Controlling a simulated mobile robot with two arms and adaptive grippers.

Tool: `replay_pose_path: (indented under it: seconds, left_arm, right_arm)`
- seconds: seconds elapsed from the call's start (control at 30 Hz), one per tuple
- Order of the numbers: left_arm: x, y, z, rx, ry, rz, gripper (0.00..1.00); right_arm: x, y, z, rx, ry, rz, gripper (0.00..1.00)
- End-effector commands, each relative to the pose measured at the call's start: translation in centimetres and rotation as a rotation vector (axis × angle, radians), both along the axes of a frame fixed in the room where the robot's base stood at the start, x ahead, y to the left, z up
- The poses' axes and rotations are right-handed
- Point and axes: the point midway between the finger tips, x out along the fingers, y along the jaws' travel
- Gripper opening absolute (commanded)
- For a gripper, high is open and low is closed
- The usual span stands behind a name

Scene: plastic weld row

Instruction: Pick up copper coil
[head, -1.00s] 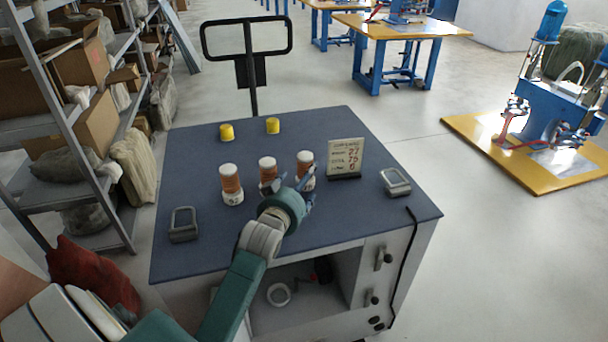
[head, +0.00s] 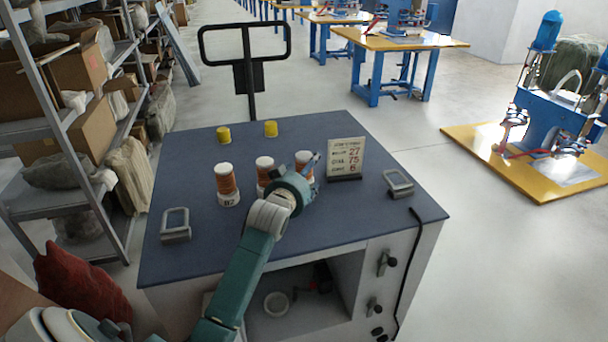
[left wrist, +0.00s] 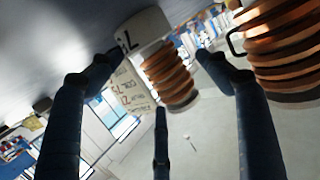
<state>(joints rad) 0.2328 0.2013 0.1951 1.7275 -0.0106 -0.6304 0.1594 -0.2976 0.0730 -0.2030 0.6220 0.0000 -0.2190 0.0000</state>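Three copper coils on white bases with white tops stand in a row on the blue cart top: the left coil (head: 227,180), the middle coil (head: 264,175) and the right coil (head: 304,161). My left gripper (head: 300,181) is by the right coil and partly hides it and the middle coil's base. In the left wrist view the open fingers of my left gripper (left wrist: 157,72) have a copper coil (left wrist: 168,78) in the gap beyond them, its base marked "L". Finger contact is not visible. Another coil (left wrist: 280,45) is close at the right. My right gripper is not in view.
Two yellow pieces (head: 224,134) (head: 271,128) stand at the back of the cart top (head: 205,255). Grey metal frames lie at its left (head: 176,225) and right (head: 398,183). A black handle (head: 246,25) rises behind.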

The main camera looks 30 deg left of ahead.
Motion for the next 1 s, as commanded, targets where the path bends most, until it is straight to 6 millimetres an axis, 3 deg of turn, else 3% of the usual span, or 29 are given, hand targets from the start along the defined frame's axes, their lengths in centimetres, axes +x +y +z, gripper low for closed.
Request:
replay_pose_path:
  seconds: [0.03, 0.2, 0.3, 0.73, 0.87, 1.0]
  left_arm:
    - [0.0, 0.0, 0.0, 0.000, 0.000, 0.000, 0.64]
    - [0.0, 0.0, 0.0, 0.000, 0.000, 0.000, 0.30]
    - [0.0, 0.0, 0.0, 0.000, 0.000, 0.001, 0.16]
    - [0.0, 0.0, 1.1, 0.003, -0.007, 0.000, 0.15]
    - [0.1, 0.1, 2.7, 0.004, -0.010, 0.001, 0.15]
    - [0.1, 0.1, 5.6, 0.005, -0.012, 0.001, 0.15]
  right_arm:
    - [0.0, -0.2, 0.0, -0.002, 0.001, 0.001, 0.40]
    - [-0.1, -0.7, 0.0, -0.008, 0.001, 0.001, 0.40]
    - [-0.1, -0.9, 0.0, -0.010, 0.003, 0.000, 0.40]
    - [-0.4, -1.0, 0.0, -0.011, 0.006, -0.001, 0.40]
    - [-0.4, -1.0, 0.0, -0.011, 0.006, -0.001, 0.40]
    - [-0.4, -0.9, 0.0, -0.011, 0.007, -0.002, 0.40]
